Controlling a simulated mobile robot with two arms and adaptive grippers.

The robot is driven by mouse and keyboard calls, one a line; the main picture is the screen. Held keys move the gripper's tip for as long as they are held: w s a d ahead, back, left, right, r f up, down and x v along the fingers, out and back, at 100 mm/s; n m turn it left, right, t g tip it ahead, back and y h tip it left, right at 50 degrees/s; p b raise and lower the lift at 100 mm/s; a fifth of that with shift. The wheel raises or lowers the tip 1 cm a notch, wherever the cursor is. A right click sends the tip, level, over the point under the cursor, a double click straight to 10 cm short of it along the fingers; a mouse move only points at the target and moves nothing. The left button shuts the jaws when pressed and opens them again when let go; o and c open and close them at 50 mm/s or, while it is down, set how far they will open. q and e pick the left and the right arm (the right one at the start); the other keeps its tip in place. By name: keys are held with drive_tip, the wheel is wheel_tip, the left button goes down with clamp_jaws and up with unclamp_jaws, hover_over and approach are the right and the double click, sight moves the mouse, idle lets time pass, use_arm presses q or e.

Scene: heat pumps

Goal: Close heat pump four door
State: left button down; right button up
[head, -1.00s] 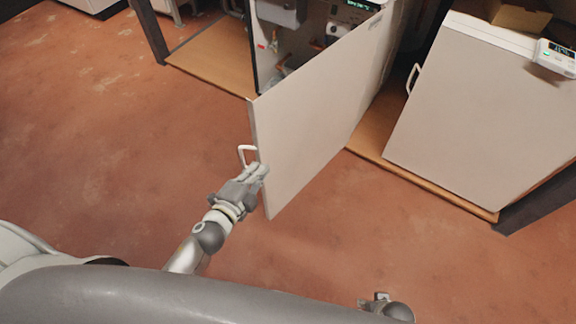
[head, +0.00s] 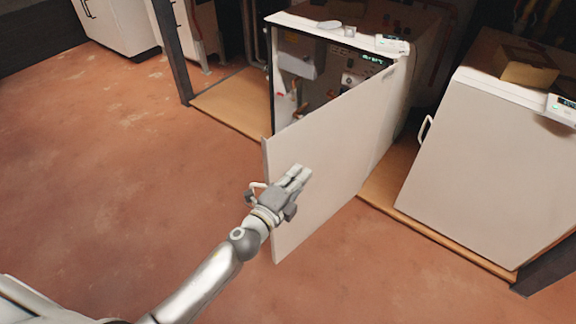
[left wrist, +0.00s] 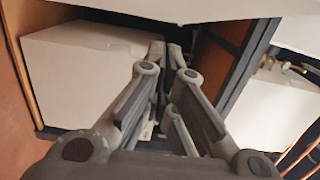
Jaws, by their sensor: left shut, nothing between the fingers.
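The white heat pump door (head: 335,165) stands wide open, with its outer face toward me in the head view. Its hinge side is at the right, against the heat pump cabinet (head: 335,30), and its free edge is at the left. The gripper's fingers (left wrist: 166,52) also show in the left wrist view. My right gripper is not in view.
Inside the open cabinet are pipes and a lit green display (head: 372,60). A closed white unit (head: 485,165) with a cardboard box (head: 527,66) on top stands at the right. A dark post (head: 170,50) stands at the left. The reddish floor (head: 120,180) at the left is clear.

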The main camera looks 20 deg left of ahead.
sight(287, 167)
use_arm(q)
drive_tip(key=shift+w+a, duration=0.5)
drive_tip(key=shift+a, duration=0.4)
drive_tip(key=shift+w+a, duration=0.5)
drive_tip(key=shift+a, duration=0.35)
drive_tip(key=shift+a, duration=0.1)
